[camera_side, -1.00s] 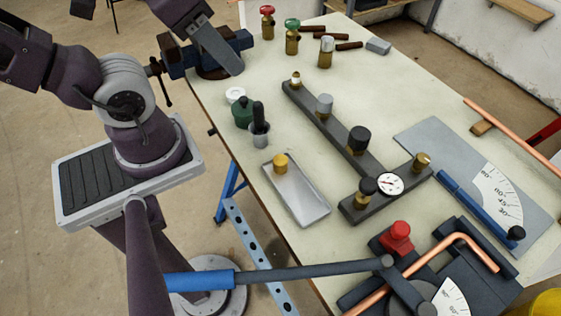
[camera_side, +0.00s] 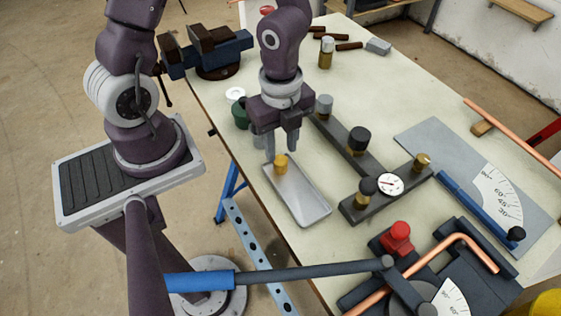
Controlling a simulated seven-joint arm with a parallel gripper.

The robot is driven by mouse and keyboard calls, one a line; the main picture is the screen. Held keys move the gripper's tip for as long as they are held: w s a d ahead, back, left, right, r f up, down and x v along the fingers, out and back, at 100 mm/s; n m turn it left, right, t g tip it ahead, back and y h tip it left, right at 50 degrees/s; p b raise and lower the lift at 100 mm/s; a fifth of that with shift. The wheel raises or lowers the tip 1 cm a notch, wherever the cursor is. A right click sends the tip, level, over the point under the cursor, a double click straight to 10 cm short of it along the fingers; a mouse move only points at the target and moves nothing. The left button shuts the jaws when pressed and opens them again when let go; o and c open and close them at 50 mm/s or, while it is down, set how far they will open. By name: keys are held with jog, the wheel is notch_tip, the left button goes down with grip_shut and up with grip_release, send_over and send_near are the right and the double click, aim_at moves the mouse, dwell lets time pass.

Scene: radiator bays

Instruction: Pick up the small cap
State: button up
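A small brass-coloured cap (camera_side: 281,165) stands upright at the far end of a shallow grey metal tray (camera_side: 308,203) on the bench. My gripper (camera_side: 282,152) points down just over the cap. Its two fingers are apart, one on each side of the cap in the picture, with nothing held between them. The fingertips look level with or slightly above the cap's top; I cannot tell whether they touch it.
A dark manifold bar (camera_side: 345,145) with several fittings and a gauge (camera_side: 390,184) lies right of the tray. A green container (camera_side: 240,115) and white ring (camera_side: 235,95) sit behind my gripper. A blue vise (camera_side: 222,50) is at the back left. A pipe bender (camera_side: 440,270) is in front.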

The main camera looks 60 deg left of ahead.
aim_at(281, 160)
notch_tip(281, 160, down, 4)
jog(key=shift+s+d+f, duration=0.1)
jog(key=shift+f, duration=0.1)
jog(key=shift+c, duration=0.4)
grip_shut()
